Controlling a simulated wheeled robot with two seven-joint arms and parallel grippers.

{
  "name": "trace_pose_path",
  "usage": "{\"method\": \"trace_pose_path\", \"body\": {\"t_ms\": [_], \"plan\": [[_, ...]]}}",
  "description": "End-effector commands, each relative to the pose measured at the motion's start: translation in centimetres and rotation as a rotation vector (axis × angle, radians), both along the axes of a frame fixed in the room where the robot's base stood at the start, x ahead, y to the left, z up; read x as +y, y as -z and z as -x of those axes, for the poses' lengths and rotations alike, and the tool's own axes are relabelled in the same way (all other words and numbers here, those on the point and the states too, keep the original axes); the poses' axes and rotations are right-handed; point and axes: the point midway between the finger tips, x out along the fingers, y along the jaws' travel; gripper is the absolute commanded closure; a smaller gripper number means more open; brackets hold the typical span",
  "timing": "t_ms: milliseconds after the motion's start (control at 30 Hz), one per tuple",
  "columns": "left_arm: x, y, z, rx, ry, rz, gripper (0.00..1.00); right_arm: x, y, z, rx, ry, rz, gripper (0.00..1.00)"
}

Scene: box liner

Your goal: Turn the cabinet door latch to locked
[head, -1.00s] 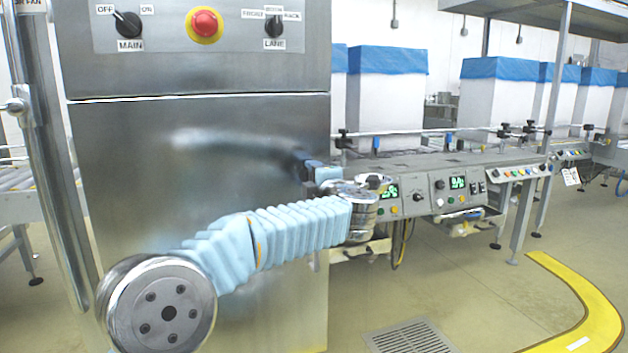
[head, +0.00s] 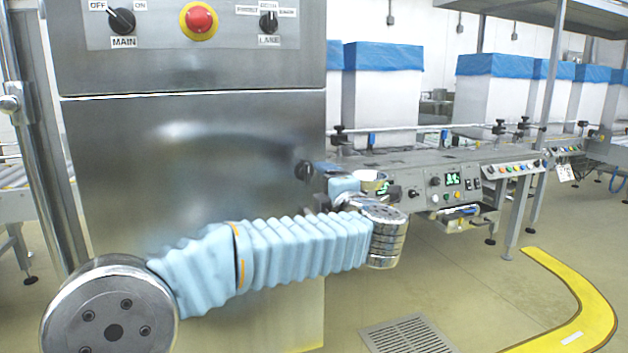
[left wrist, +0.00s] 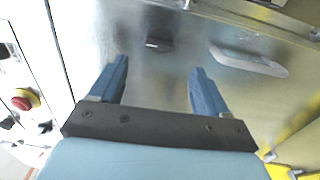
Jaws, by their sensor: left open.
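The cabinet door (head: 190,190) is a large shiny steel panel below the control panel. A small dark latch (left wrist: 158,43) sits on the door in the left wrist view, ahead of and between my open fingers and apart from them. In the head view a dark piece near the door's right edge looks like the latch (head: 301,171); which way it is turned is too small to tell. My left gripper (left wrist: 161,85) is open and empty, with two blue fingers pointing at the door. In the head view my left gripper (head: 321,178) is partly hidden by my wrist. My right gripper is not in view.
The control panel above the door has a red button (head: 199,18) and two dark knobs. A conveyor (head: 440,165) with buttons and displays stands to the right, with white blue-topped boxes (head: 383,90) behind it. A steel post (head: 40,150) rises at the left.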

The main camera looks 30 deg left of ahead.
Motion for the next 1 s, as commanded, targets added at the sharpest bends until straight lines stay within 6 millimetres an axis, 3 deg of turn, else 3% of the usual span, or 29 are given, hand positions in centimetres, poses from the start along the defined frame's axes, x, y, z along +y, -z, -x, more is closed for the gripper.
{"method": "trace_pose_path", "body": {"t_ms": [200, 433, 867, 933, 1000], "plan": [[-2.9, 0.0, 2.5, -0.001, 0.001, 0.001, 0.23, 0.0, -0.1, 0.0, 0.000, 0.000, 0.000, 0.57], [-3.6, 0.0, 3.2, -0.001, -0.001, 0.001, 0.23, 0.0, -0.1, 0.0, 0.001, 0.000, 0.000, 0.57], [-3.7, 0.3, 2.9, 0.005, 0.004, -0.006, 0.23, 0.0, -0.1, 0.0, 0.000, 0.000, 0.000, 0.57], [-4.0, 1.4, 2.0, 0.031, 0.027, -0.038, 0.23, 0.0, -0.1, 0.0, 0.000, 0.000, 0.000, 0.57], [-4.7, 3.6, 0.1, 0.085, 0.079, -0.099, 0.23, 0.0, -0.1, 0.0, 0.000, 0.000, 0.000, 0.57]]}}
